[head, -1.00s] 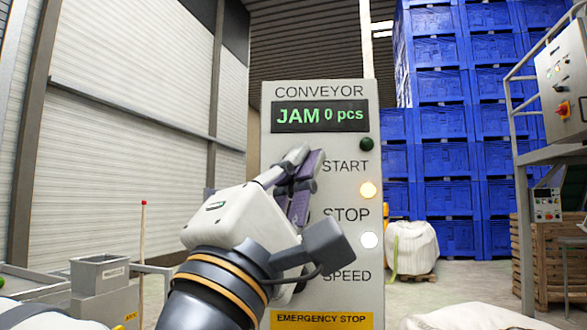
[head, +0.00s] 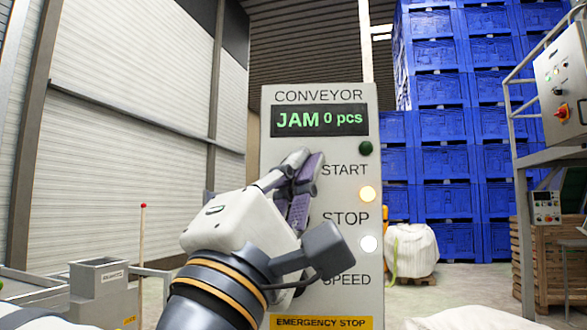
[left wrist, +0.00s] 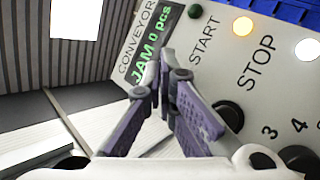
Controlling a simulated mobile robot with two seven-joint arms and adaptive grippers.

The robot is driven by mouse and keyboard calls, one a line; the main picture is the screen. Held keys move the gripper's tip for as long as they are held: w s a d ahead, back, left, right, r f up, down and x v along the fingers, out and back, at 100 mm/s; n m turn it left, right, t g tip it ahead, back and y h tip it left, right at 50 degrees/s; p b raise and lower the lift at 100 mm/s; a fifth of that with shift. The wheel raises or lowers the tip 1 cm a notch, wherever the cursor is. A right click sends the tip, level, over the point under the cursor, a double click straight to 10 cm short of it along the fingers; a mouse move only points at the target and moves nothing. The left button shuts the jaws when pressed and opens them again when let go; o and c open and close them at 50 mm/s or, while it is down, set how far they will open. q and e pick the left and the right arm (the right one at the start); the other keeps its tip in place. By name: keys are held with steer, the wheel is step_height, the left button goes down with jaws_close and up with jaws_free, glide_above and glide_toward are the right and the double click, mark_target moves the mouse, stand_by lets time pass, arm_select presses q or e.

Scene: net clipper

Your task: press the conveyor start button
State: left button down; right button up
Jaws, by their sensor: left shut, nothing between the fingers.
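The grey conveyor panel (head: 345,240) stands upright in front of me, and its display (head: 320,120) reads JAM 0 pcs. The START label (head: 345,170) is just right of my left gripper (head: 306,160). No start button shows clearly in the head view; the gripper covers the area left of that label. In the left wrist view, my shut, empty fingers (left wrist: 163,75) point at the panel between the display and the START label (left wrist: 204,41). The fingers hide the panel behind them. I cannot tell whether they touch it. My right gripper is out of view.
A dark round control (left wrist: 230,114) sits by the STOP label (left wrist: 256,61). A dark green lamp (head: 366,148), a lit amber lamp (head: 367,194) and a white lamp (head: 368,243) line the panel's right side. An EMERGENCY STOP plate (head: 321,322) is low down. Blue crates (head: 450,160) stand behind.

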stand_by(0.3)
arm_select(q)
steer(key=shift+w, duration=0.4)
steer(key=shift+w+d, duration=0.1)
steer(key=shift+w, duration=0.4)
stand_by(0.5)
steer(key=shift+s, duration=0.9)
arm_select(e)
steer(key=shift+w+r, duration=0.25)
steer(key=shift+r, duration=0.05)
arm_select(q)
steer(key=s, duration=0.1)
steer(key=s+p, duration=0.1)
steer(key=s, duration=0.1)
steer(key=s+p, duration=0.1)
steer(key=s, duration=0.1)
steer(key=shift+a, duration=0.35)
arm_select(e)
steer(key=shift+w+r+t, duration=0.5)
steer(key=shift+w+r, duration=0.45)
